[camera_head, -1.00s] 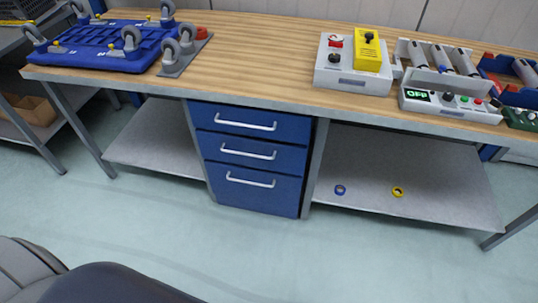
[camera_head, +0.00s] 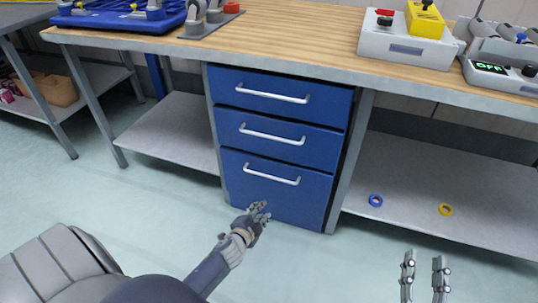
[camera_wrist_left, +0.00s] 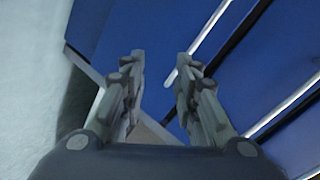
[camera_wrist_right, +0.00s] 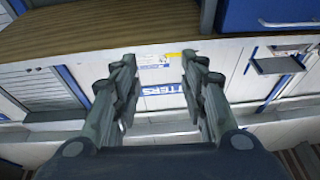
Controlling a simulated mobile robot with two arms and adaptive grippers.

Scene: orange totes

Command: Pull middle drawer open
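The blue drawer unit hangs under the workbench, with three shut drawers. The middle drawer (camera_head: 257,140) has a white bar handle (camera_head: 272,134). The top drawer (camera_head: 265,88) is above it and the taller bottom drawer (camera_head: 252,190) below. My left gripper (camera_head: 257,208) is in front of the lower part of the bottom drawer, below the middle handle. In the left wrist view my left gripper (camera_wrist_left: 160,62) is open and empty, with blue drawer fronts and white handles beyond. My right gripper (camera_head: 424,262) is at the lower right, open and empty, also in its wrist view (camera_wrist_right: 155,65).
The wooden workbench top (camera_head: 290,35) holds a grey control box (camera_head: 405,45) and a blue pallet (camera_head: 115,18). A blue ring (camera_head: 375,200) and a yellow ring (camera_head: 445,209) lie on the right lower shelf (camera_head: 480,220). The floor before the drawers is clear.

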